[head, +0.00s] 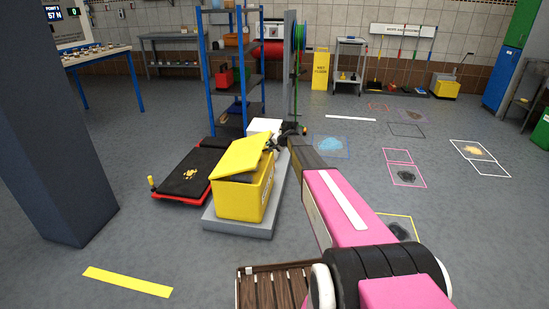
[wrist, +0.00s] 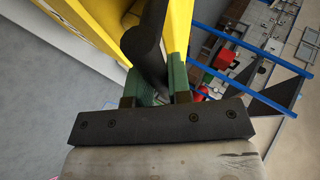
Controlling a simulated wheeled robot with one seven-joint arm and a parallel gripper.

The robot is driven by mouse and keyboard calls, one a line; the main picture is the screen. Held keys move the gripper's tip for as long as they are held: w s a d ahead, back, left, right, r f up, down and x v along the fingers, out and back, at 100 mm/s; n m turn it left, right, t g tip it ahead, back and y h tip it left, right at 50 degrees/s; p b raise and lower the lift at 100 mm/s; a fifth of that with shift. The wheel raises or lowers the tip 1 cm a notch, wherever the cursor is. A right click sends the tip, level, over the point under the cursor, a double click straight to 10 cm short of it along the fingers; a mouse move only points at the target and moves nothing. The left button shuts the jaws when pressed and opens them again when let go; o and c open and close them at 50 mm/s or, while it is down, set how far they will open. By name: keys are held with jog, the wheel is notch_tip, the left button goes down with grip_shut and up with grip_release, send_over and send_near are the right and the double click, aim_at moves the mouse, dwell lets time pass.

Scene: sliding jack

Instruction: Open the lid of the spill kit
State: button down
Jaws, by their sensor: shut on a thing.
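The yellow spill kit (head: 242,198) stands on a low grey platform. Its yellow lid (head: 240,154) is tilted and partly raised, with a dark gap under it on the near side. My gripper (head: 277,143) is at the lid's right side, small and dark in the head view. In the wrist view, the green-padded fingers of my gripper (wrist: 162,88) are shut on a black handle (wrist: 148,48) beside yellow surfaces. Where the handle joins the lid is hard to see.
A black-topped red platform cart (head: 188,172) lies left of the kit. A blue-posted shelf (head: 232,75) stands behind. A slatted wooden pallet (head: 277,288) is in front. A dark pillar (head: 60,120) rises at left. Floor in front of the kit is mostly clear.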

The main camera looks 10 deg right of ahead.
jog(key=w+a+r+n+g+h, duration=0.1)
jog(key=w+a+r+h, duration=0.15)
jog(key=a+r, duration=0.4)
jog(key=w+a+r+g+h, duration=0.1)
jog(key=a+r+h, duration=0.2)
jog(key=a+r, duration=0.35)
jog(key=w+a+r+g+h, duration=0.1)
jog(key=w+a+r+h, duration=0.1)
jog(key=a, duration=0.5)
jog(key=w+a+r+n+h, duration=0.1)
jog(key=w+a+r, duration=0.2)
jog(key=a+r, duration=0.2)
jog(key=shift+a+r+g+h, duration=0.25)
jog(key=shift+a+g+h, duration=0.15)
jog(key=shift+a, duration=0.55)
jog(key=shift+w, duration=0.1)
jog(key=c, duration=1.1)
grip_release()
